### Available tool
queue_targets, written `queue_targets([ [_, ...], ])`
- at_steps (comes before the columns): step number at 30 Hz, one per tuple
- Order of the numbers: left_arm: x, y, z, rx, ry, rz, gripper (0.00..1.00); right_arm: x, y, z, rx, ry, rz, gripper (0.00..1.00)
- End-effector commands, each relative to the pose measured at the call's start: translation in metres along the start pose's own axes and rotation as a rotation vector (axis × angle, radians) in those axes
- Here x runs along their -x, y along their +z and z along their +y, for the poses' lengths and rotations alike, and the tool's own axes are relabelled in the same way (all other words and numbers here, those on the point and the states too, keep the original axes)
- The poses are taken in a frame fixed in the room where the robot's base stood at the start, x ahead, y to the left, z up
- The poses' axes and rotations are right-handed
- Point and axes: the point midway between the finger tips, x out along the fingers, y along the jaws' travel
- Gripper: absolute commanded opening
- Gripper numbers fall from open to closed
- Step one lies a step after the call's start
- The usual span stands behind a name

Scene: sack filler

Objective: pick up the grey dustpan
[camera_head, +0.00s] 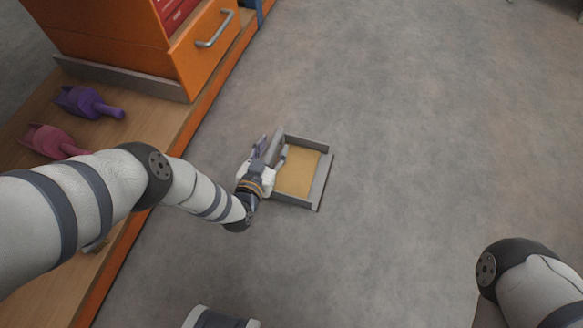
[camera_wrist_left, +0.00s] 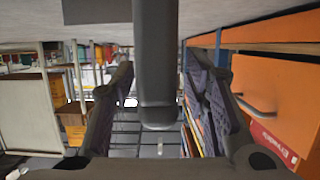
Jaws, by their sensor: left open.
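The grey dustpan (camera_head: 318,182) lies on the floor in the middle of the head view, with a tan-yellow layer inside its raised rim. My left gripper (camera_head: 272,148) is open at the dustpan's left side, one finger on each side of its grey handle. In the left wrist view the thick handle (camera_wrist_left: 156,75) stands between the two spread fingers, with a visible gap on both sides. Whether any finger touches the handle out of view, I cannot tell. My right arm shows at the lower right of the head view, but its gripper is out of view.
A wooden shelf (camera_head: 150,150) with an orange edge runs along the left. It bears a purple scoop (camera_head: 88,102), a dark pink scoop (camera_head: 52,141) and an orange cabinet (camera_head: 205,55) with a metal handle. The floor (camera_head: 430,130) right of the dustpan is clear.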

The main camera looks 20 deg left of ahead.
Motion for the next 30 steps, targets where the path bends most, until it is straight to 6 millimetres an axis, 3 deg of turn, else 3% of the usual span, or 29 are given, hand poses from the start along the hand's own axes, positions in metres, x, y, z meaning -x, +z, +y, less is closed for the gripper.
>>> queue_targets([
  [3,-0.01,0.001,0.001,0.001,0.001,-0.001,0.42,-0.003,-0.004,-0.001,0.002,-0.001,-0.003,0.4],
  [9,-0.01,0.0,0.001,0.0,0.002,0.0,0.4,-0.003,-0.003,-0.001,0.002,-0.001,-0.002,0.4],
  [14,-0.01,0.0,0.001,0.001,0.002,0.0,0.03,-0.002,-0.003,-0.001,0.002,-0.001,-0.002,0.4],
  [15,-0.01,0.0,0.001,0.001,0.002,-0.001,0.0,-0.002,-0.003,-0.001,0.002,-0.001,-0.002,0.4],
  [26,-0.009,-0.002,0.001,0.001,0.002,0.0,0.0,-0.002,-0.003,-0.001,0.002,-0.001,-0.001,0.4],
  [30,-0.005,-0.017,0.001,0.001,0.002,0.003,0.0,0.003,0.004,0.0,0.0,0.0,0.005,0.4],
])
